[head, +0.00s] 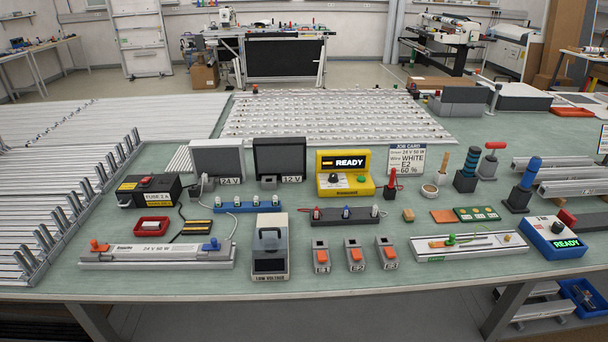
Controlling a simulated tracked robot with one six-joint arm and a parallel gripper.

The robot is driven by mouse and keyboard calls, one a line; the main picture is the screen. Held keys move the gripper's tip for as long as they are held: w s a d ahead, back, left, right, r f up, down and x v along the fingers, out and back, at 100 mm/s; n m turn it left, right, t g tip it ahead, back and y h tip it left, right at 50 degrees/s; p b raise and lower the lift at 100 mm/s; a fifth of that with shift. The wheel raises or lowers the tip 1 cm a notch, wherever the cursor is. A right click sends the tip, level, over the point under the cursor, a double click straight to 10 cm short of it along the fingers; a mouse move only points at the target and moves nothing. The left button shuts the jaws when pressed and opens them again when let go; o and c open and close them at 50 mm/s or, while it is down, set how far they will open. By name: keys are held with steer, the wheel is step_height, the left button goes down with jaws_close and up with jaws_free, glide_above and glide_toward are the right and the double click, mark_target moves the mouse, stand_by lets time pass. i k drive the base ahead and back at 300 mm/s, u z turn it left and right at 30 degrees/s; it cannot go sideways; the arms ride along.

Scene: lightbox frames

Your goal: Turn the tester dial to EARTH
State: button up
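Two devices with a READY display and a knob are in the head view. A blue box with a white face (553,237) stands at the right front; its dark round dial (557,227) sits above a green READY display (566,244). The markings around this dial are too small to read, so I cannot tell its setting. A yellow box (342,189) stands mid-table, with a READY display (343,162), a dark knob (334,178) and a small green button. No EARTH label is legible on either. My gripper is not in view.
A job card (406,160) reads WHITE, E2, 60 %. A blue-handled tool (530,174) stands upright behind the blue box, and a white slide board (468,246) lies left of it. Green tabletop (400,276) is clear along the front edge.

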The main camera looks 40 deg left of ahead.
mark_target(332, 177)
steer(key=u, duration=1.25)
steer(key=i, duration=1)
steer(key=u, duration=0.05)
